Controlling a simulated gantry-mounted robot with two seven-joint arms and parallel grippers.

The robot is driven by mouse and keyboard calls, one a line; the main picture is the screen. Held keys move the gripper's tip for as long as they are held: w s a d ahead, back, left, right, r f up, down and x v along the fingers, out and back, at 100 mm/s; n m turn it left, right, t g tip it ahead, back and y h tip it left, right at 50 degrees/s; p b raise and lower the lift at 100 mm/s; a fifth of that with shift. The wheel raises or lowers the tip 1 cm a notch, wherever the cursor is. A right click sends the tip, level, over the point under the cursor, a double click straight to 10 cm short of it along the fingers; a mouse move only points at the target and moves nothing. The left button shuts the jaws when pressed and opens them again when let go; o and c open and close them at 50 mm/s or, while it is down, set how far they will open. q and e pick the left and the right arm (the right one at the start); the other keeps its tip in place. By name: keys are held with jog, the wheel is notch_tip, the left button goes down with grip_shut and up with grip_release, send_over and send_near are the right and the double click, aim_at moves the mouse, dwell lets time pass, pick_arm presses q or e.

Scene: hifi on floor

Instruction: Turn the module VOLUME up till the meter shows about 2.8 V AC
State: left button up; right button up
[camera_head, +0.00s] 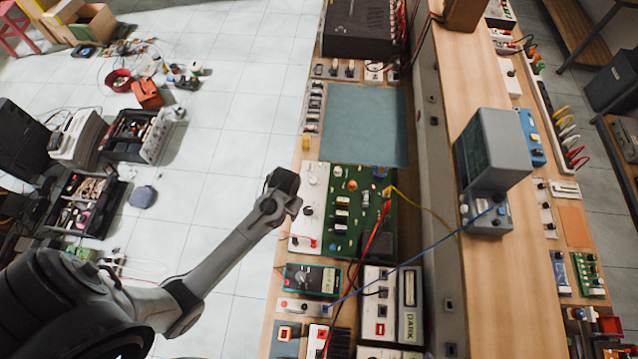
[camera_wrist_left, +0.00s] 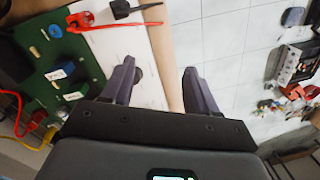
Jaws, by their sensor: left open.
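The module is a green circuit board (camera_head: 352,205) with a white panel (camera_head: 308,208) along its left side; it also shows in the left wrist view (camera_wrist_left: 88,88). A dark round knob (camera_wrist_left: 138,76) sits on the white panel, partly hidden by a finger; I cannot read its label. My left gripper (camera_head: 284,184) is over the panel's left edge. In the left wrist view its fingers (camera_wrist_left: 160,70) are open and apart, one beside the knob, the other over the floor. Contact cannot be told. A green-cased meter (camera_head: 312,279) lies below the board; its reading is too small to read. My right gripper is out of view.
Red, yellow and blue leads (camera_head: 400,268) cross the bench near the board. A teal mat (camera_head: 365,125) lies clear above. A grey box-shaped instrument (camera_head: 490,150) stands on the raised shelf. Open tiled floor (camera_head: 225,190) lies left.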

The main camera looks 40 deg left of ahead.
pick_arm(q)
jog(key=w+a+f+n+b, duration=0.1)
jog(key=w+a+f+b, duration=0.15)
jog(key=w, duration=0.55)
jog(key=n+b, duration=0.1)
jog(key=b, duration=0.2)
send_near(313, 180)
jog(key=shift+t+h, duration=0.3)
jog(key=shift+h, duration=0.1)
jog(key=shift+s+a+f+b, duration=0.15)
jog(key=shift+f+b, duration=0.35)
jog(key=shift+f, duration=1.7)
jog(key=shift+s+a+f+b, duration=0.15)
jog(key=shift+f+b, duration=0.3)
jog(key=shift+f, duration=1.8)
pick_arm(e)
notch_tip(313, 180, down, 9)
pick_arm(q)
jog(key=shift+c, duration=0.2)
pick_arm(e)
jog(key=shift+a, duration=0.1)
pick_arm(q)
jog(key=c, duration=1)
